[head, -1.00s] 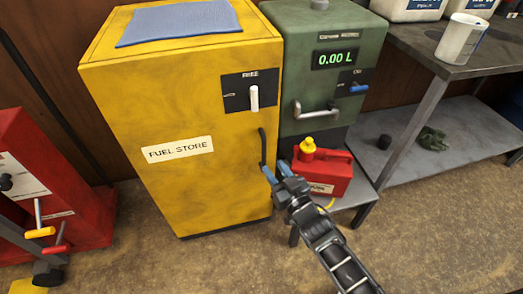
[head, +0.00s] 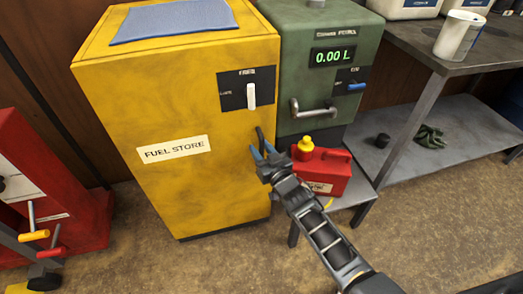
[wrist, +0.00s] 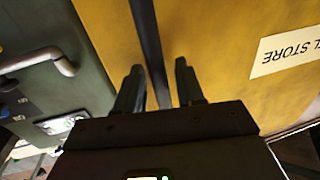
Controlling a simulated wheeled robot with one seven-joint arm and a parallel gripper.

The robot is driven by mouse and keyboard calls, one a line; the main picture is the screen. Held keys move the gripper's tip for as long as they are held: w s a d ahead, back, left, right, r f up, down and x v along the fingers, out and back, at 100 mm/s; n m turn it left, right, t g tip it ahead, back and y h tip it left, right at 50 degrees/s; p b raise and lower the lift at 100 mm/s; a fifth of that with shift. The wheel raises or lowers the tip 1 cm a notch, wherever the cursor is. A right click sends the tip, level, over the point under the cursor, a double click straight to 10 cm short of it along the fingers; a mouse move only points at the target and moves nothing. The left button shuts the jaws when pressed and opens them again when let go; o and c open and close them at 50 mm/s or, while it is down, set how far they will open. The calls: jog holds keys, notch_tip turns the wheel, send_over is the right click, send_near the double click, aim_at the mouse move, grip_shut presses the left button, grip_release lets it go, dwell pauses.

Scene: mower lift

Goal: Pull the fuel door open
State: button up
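The yellow fuel store cabinet (head: 195,190) stands with its front door closed. Its black vertical handle (head: 259,138) is at the door's right edge, and its lower part is hidden by my gripper. My gripper (head: 262,153) is open at the handle, with its blue-tipped fingers spread. In the wrist view, the handle (wrist: 148,40) runs as a dark bar between the two fingers (wrist: 158,80), with gaps visible beside it. A white lever (head: 251,95) stands upright on a black plate above the handle.
A green pump unit (head: 320,75) with a "0.00 L" display stands right of the cabinet. A red fuel can (head: 322,172) sits on a low shelf close behind my gripper. A red machine (head: 45,200) stands at the left. The floor before the cabinet is clear.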

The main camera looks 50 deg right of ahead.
jog(key=shift+c, duration=0.4)
grip_shut()
jog(key=shift+s+a, duration=0.1)
jog(key=shift+s, duration=0.05)
